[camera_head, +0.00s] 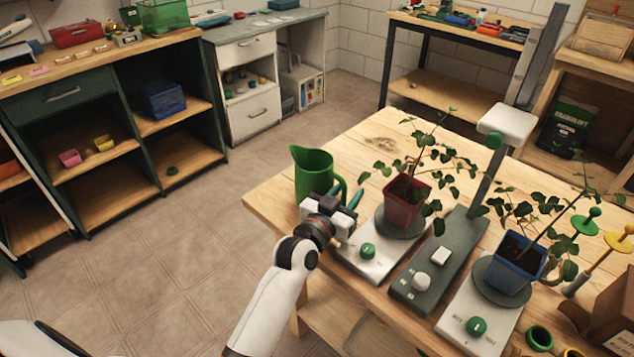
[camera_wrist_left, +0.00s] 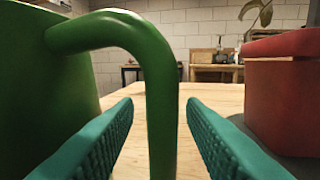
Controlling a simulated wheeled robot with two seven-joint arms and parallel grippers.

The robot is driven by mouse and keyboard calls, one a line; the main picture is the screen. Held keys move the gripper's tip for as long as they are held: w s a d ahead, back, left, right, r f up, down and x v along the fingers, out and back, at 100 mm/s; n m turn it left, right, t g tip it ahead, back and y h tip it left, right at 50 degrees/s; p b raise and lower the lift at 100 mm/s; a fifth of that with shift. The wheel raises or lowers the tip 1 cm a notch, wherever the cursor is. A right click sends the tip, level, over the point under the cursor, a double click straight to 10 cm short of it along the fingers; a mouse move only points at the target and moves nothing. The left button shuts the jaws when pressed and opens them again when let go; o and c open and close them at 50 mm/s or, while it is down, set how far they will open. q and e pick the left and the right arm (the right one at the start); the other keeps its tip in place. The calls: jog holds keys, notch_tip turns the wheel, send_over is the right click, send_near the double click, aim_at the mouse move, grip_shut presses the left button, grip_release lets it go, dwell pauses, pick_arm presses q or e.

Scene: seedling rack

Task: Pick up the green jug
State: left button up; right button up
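The green jug (camera_head: 312,174) stands upright on the wooden table near its left corner, its handle toward the right. My left gripper (camera_head: 346,195) is at the handle side of the jug, at table height. In the left wrist view the jug body (camera_wrist_left: 40,95) fills the left side, and its handle (camera_wrist_left: 161,110) runs down between my two teal fingers. The fingers are open, with a small gap visible on each side of the handle. My right gripper is not in view.
A red pot with a plant (camera_head: 403,203) stands on a scale just right of my left gripper; it shows close by in the wrist view (camera_wrist_left: 285,95). A blue pot (camera_head: 510,266) stands farther right on a second scale. The table behind the jug is clear.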

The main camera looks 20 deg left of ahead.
pick_arm(q)
jog(key=shift+w, duration=0.1)
grip_shut()
jog(key=shift+r, duration=0.2)
dwell(0.3)
